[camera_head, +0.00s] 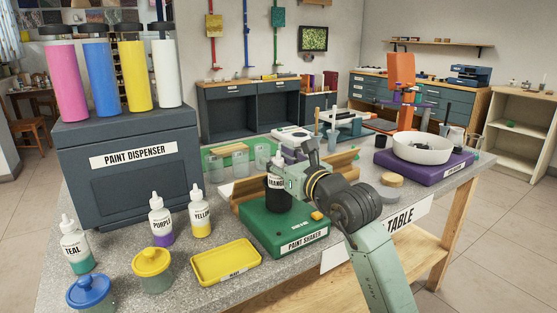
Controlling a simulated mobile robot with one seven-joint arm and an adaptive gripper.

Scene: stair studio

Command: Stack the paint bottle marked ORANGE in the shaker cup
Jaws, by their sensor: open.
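The paint bottle marked ORANGE (275,182) stands upright with its white nozzle up. Its lower part is hidden inside the dark shaker cup (277,201), which sits on the green paint shaker (262,222). My gripper (287,178) is open, just right of the bottle and close beside it at label height. The fingertips are small here and partly overlap the bottle and my own wrist, so I cannot tell whether they touch it.
Bottles marked TEAL (76,245), PURPLE (161,220) and YELLOW (200,212) stand left of the shaker. A yellow tray (226,262) and lidded jars (152,264) are in front. The paint dispenser (130,180) stands behind left; a white bowl (421,150) is at right.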

